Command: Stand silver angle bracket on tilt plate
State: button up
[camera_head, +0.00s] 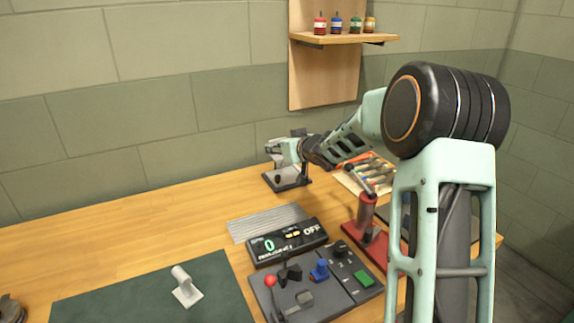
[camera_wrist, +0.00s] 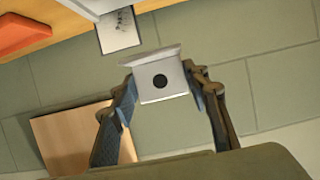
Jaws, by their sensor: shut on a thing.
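The silver angle bracket (camera_wrist: 160,80) shows in the wrist view between my fingers, a pale plate with a dark round hole and a bent flange along its upper edge. My gripper (camera_head: 273,149) is shut on it, one finger at each side edge. In the head view my gripper is at the back of the table, over a small dark stand (camera_head: 285,179); the bracket is hard to make out there. I cannot tell for sure whether this stand carries the tilt plate. A small grey plate with dark marks (camera_wrist: 120,30) lies beyond the bracket in the wrist view.
A red-based clamp-like device (camera_head: 367,235) stands below my arm. A readout box (camera_head: 287,244) showing 0 and OFF, a control panel (camera_head: 315,285) and a ribbed grey plate (camera_head: 267,222) are in front. A white piece (camera_head: 186,287) rests on a green mat (camera_head: 120,295). The table's back left is clear.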

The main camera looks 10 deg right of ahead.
jog(key=w+d+f, duration=0.1)
jog(key=w+f, duration=0.1)
jog(key=w, duration=0.1)
send_over(286, 172)
notch_tip(286, 172, down, 5)
jog(key=shift+r, duration=0.1)
jog(key=shift+w+f+b, duration=0.15)
jog(key=shift+f+b, duration=0.55)
jog(key=shift+f, duration=1.05)
jog(key=shift+d, duration=0.1)
jog(key=shift+f, duration=0.1)
jog(key=o, duration=1.3)
